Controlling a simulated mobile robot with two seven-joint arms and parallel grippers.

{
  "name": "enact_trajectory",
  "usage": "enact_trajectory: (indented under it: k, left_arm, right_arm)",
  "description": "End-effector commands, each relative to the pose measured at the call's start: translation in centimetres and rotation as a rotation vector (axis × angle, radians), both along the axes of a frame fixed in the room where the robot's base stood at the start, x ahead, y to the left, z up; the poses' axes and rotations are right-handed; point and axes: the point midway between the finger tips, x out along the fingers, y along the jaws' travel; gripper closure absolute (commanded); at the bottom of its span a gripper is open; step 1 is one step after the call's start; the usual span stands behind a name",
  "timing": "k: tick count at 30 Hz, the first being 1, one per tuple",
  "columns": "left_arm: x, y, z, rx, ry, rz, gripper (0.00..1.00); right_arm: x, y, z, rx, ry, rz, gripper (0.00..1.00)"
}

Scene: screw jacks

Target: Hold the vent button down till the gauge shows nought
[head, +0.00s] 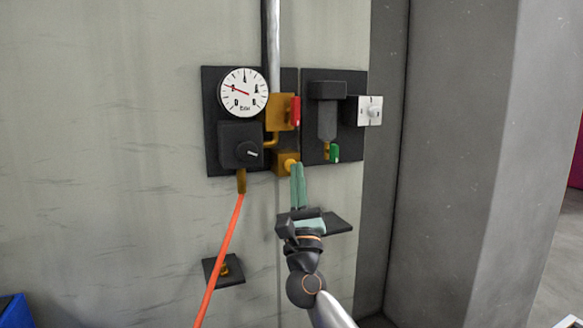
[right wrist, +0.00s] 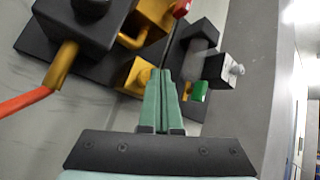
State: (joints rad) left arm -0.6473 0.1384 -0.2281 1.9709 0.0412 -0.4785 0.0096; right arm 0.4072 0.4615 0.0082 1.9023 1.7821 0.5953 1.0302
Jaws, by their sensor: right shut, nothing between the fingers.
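The round white gauge (head: 243,92) hangs on the dark wall panel. Its red needle points to the upper left, near the 2, away from the 0 mark. Below and right of it is a yellow block with a round yellow button (head: 290,164), which I take for the vent button; it also shows in the right wrist view (right wrist: 145,75). My right gripper (head: 297,167) is shut and empty, its green fingertips at the button's right edge. In the right wrist view the fingertips (right wrist: 162,74) overlap that edge; I cannot tell if they touch or press it. My left gripper is not in view.
A black knob box (head: 240,146) with an orange hose (head: 222,252) sits left of the button. A red lever (head: 295,111) is above, a green lever (head: 334,153) close on the right, and a white switch plate (head: 370,111) beyond. A grey pillar (head: 455,150) stands right.

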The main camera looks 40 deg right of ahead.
Motion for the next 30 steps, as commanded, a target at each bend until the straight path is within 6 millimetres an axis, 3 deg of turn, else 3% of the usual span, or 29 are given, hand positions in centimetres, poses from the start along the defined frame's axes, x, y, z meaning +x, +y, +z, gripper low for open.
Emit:
enact_trajectory:
  k: [30]
  left_arm:
    - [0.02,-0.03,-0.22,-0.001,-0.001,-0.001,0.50]
  right_arm:
    - [0.78,-0.28,0.00,0.000,-0.001,-0.001,1.00]
